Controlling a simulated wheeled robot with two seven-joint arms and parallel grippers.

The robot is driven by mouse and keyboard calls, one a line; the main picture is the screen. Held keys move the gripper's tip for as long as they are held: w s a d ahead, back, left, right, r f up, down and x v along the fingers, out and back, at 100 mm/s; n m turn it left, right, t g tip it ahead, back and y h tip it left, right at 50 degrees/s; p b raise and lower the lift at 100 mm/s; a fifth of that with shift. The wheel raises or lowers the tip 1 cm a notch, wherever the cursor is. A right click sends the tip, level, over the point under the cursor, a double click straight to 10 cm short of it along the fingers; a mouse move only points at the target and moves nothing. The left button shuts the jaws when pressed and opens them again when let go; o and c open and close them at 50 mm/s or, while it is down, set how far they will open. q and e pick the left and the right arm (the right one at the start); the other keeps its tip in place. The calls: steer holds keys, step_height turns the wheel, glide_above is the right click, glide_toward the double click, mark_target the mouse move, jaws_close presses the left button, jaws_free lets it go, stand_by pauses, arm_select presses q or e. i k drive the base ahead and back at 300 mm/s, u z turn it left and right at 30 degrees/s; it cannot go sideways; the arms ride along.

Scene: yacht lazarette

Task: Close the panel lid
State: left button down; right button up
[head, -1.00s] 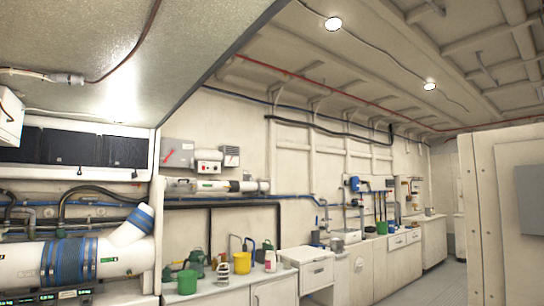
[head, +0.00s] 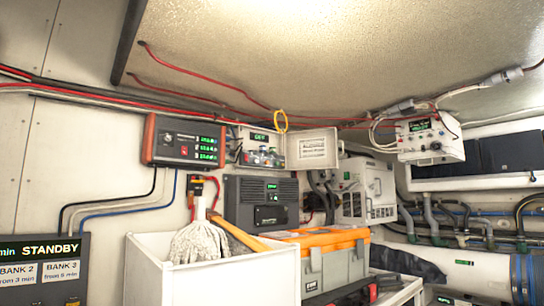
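A small wall-mounted panel box (head: 240,155) is at the middle of the head view, with a green display and several small parts inside. Its pale lid (head: 312,149) stands open, swung out to the right, with a printed label on its face. A yellow loop (head: 281,121) hangs at the top near the hinge side. Neither of my grippers is in view.
Below the panel are a dark unit (head: 262,203), a white bin (head: 215,275) with a mop head (head: 199,242) in it, and an orange-topped grey toolbox (head: 335,262). An orange-framed meter (head: 185,141) is left of the panel. Red cables cross above.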

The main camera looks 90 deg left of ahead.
mark_target(315, 148)
steer(key=u, duration=2.85)
